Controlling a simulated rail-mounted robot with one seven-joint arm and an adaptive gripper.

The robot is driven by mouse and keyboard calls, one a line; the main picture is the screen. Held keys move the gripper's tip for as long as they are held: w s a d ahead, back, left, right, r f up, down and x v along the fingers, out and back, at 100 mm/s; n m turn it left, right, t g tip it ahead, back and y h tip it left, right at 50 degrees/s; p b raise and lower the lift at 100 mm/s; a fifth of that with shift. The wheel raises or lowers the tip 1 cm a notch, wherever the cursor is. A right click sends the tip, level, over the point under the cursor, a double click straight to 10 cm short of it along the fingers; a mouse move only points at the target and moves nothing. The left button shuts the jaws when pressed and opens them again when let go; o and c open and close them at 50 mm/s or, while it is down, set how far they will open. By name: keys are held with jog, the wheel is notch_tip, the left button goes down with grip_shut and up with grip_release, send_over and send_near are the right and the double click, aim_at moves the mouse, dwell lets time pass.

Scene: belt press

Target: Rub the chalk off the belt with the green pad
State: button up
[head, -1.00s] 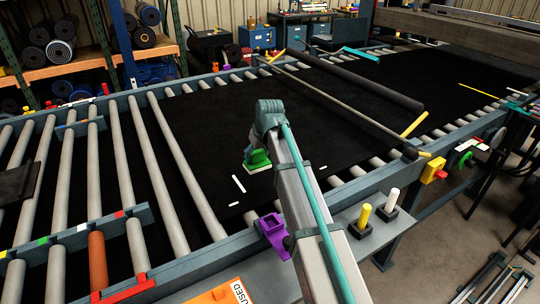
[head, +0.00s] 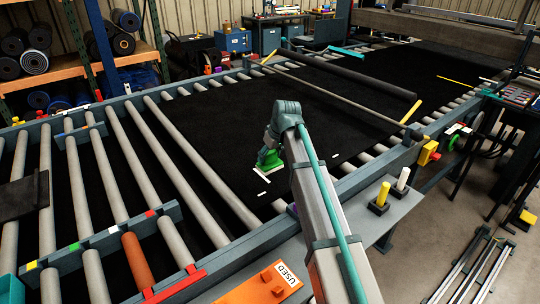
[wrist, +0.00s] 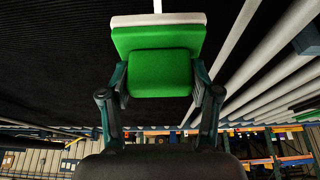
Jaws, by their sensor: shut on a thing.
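My gripper (head: 270,147) is shut on the green pad (head: 267,159), over the black belt (head: 210,115). In the wrist view the green pad (wrist: 158,68) sits between both fingers, with a pale layer along its far edge. A longer white chalk mark (head: 262,176) lies at the pad's near edge, and a short one (head: 263,194) lies nearer the belt's front edge. A white line (wrist: 157,5) also shows just beyond the pad in the wrist view. I cannot tell whether the pad touches the belt. My arm hides part of the belt.
Grey rollers (head: 131,163) run left of the belt, with an orange roller (head: 139,261) among them. A long bar (head: 340,108) and a dark roll (head: 350,74) cross above the belt behind my arm. Yellow and white pegs (head: 383,193) stand on the front ledge.

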jog(key=shift+w+d+f+b, duration=0.15)
jog(key=shift+f+b, duration=0.15)
jog(key=shift+f, duration=0.5)
jog(key=shift+f+b, duration=1.2)
jog(key=shift+f, duration=1.15)
jog(key=shift+x, duration=0.9)
jog(key=shift+c, duration=0.6)
jog(key=shift+w+a+b, duration=0.2)
jog(key=shift+w+a, duration=1)
jog(key=shift+w, duration=0.2)
jog(key=shift+w+a+b, duration=0.15)
jog(key=shift+w+a, duration=1)
jog(key=shift+w, duration=0.3)
jog(key=shift+w+a+b, duration=0.2)
jog(key=shift+w+a, duration=1)
jog(key=shift+w, duration=0.2)
jog(key=shift+s+d+p, duration=0.15)
jog(key=shift+s+d, duration=1.05)
jog(key=shift+s, duration=0.35)
jog(key=shift+s+d+p, duration=0.1)
jog(key=shift+s+d, duration=1.15)
jog(key=shift+s, duration=0.3)
jog(key=shift+s+d+p, duration=0.15)
jog(key=shift+s+d, duration=1.05)
jog(key=shift+s, duration=0.4)
jog(key=shift+r+p, duration=1.85)
jog(key=shift+r, duration=2.35)
jog(key=shift+w, duration=0.1)
